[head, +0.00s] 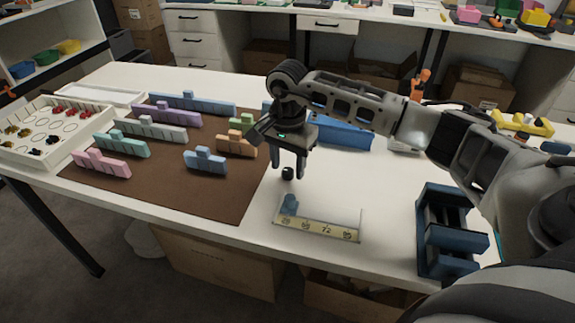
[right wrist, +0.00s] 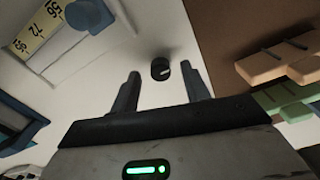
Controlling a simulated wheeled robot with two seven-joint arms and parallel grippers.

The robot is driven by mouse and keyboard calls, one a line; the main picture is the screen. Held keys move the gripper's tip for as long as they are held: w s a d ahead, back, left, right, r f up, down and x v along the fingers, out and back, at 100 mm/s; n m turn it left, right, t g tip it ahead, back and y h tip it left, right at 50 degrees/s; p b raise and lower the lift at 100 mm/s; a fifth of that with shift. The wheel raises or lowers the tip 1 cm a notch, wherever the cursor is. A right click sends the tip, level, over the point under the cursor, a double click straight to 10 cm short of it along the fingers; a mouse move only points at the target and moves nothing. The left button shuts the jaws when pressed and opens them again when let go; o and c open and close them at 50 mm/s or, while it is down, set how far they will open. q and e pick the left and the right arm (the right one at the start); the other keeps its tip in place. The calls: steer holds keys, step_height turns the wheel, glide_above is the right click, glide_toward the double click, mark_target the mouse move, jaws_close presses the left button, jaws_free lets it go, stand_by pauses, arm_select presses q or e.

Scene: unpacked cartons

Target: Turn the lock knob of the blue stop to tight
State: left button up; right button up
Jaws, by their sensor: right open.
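The blue stop (head: 290,204) sits at the left end of a rail with a yellow number scale (head: 318,230) near the table's front. It also shows at the top of the right wrist view (right wrist: 86,16). A round black knob (head: 288,173) stands behind the stop, apart from it in the picture; in the right wrist view the knob (right wrist: 161,69) bears a pale mark. Whether it joins the stop I cannot tell. My right gripper (head: 288,177) is open and points down, its fingers on either side of the knob with gaps. My left gripper is out of view.
A brown mat (head: 170,190) with several coloured stepped blocks lies to the left. A white tray (head: 45,158) of small parts is at far left. A dark blue fixture (head: 428,235) stands at right, under my right arm. White table is clear between scale and fixture.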

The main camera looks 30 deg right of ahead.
steer(key=shift+f, duration=0.6)
steer(key=c, duration=0.9)
steer(key=shift+c, duration=0.4)
